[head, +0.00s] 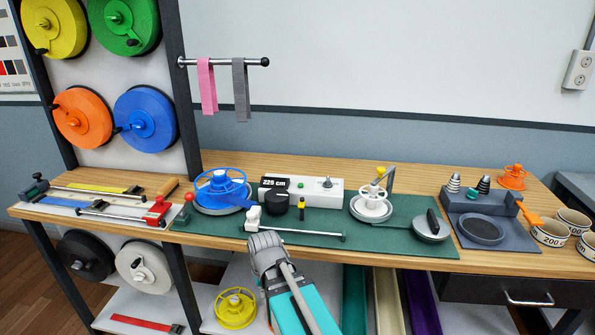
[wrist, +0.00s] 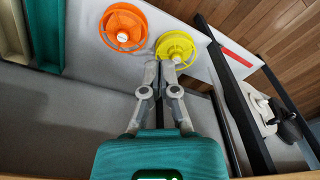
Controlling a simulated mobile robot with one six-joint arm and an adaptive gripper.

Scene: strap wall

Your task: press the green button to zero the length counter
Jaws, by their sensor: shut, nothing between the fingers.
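The green button (head: 301,186) is a small round knob on top of the white counter box (head: 331,188), in the middle of the bench. The box's black display (head: 274,183) reads 225 cm. In the wrist view my gripper (wrist: 160,64) is shut and empty, its fingertips together. It points toward the lower shelf, away from the button, which is out of that view. In the head view my arm stands at the bench's front edge, below the counter box. My fingertips cannot be made out there. The button is in plain sight and nothing touches it.
A black knob (head: 277,204) and a yellow-black piece (head: 301,202) stand before the box. A metal rod (head: 300,235) lies nearer on the green mat (head: 404,213). A blue reel (head: 222,187) is left, a white reel (head: 371,204) right. A yellow reel (wrist: 175,48) is below the bench.

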